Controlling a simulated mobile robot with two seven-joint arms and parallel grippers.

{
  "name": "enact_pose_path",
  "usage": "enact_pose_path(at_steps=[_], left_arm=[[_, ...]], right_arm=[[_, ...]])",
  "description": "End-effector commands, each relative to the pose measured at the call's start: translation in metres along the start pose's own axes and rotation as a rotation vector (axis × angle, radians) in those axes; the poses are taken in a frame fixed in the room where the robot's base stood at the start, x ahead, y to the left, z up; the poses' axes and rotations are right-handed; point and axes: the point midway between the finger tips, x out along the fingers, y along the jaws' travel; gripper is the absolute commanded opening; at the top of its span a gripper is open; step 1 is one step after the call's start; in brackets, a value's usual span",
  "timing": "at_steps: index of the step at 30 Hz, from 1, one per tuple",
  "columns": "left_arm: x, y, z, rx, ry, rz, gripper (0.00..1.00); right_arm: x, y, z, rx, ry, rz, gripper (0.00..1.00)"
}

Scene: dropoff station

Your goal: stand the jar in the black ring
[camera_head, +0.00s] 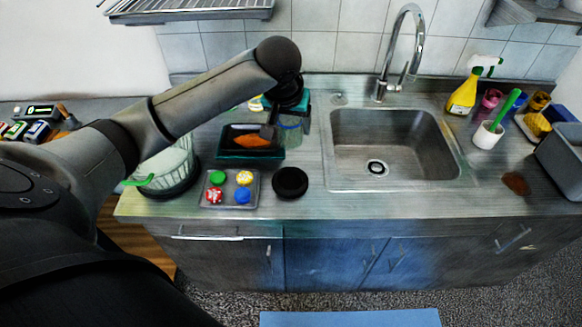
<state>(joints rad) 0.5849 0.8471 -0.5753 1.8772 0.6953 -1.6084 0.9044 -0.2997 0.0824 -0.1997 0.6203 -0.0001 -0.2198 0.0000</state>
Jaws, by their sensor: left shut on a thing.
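A clear, glassy jar (291,132) is at the back of the counter, left of the sink, partly hidden by my left gripper. My left gripper (274,128) reaches down from above and is shut on the jar. I cannot tell whether the jar's base touches the counter. The black ring (290,183) lies flat near the counter's front, in front of the jar, and looks like a dark round disc with nothing on it. My right gripper is not in view.
A dark tray with orange contents (252,154) is left of the jar. A clear tray (230,202) with several coloured caps sits left of the ring.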

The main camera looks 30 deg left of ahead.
Motion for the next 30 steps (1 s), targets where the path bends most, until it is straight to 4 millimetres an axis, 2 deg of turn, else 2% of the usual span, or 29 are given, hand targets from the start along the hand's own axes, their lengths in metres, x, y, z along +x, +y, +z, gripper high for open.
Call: enact_pose_path(at_steps=[1, 3, 9, 15, 22, 30], left_arm=[[0.015, 0.000, 0.007, 0.000, -0.004, -0.002, 0.13], [0.032, 0.000, 0.015, 0.000, -0.003, -0.002, 0.13], [0.070, 0.000, 0.031, 0.000, 0.000, 0.001, 0.13], [0.085, 0.000, 0.038, 0.000, 0.001, 0.000, 0.13], [0.115, 0.001, 0.051, 0.001, 0.001, 0.001, 0.13], [0.119, 0.001, 0.053, 0.001, 0.003, 0.001, 0.13]], right_arm=[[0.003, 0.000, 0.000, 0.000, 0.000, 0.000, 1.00], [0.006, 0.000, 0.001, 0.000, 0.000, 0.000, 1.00], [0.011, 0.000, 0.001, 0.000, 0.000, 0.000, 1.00], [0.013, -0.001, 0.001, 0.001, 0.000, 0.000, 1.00], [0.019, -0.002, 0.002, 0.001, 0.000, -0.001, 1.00], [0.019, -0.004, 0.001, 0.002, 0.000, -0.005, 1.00]])
